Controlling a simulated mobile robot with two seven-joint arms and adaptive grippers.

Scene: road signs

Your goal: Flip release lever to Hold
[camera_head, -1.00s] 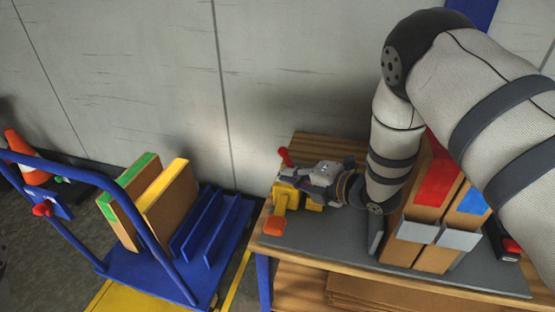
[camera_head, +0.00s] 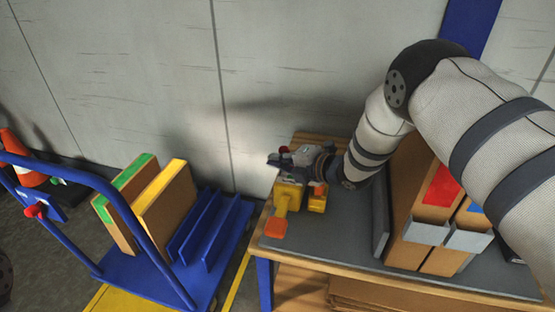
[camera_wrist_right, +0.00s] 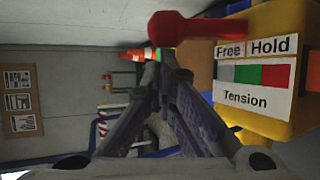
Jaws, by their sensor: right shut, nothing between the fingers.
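A yellow device (camera_head: 289,192) stands at the left end of the grey-topped table. Its label (camera_wrist_right: 252,75) reads Free, Hold and Tension in the right wrist view. The release lever (camera_wrist_right: 190,27) has a red knob and shaft and sits at the top of that view, above the fingertips. In the head view only a small red bit of the lever (camera_head: 284,149) shows behind my gripper. My right gripper (camera_head: 271,161) is shut and empty, above the device and pointing left. Its fingers (camera_wrist_right: 158,70) come together left of the label, apart from the lever in the picture. My left gripper is out of view.
Brown boxes with red and blue labels (camera_head: 440,188) stand on the table right of the device. A blue cart (camera_head: 232,222) with upright panels stands to the left. An orange cone (camera_head: 24,165) is at far left. The wall is close behind the table.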

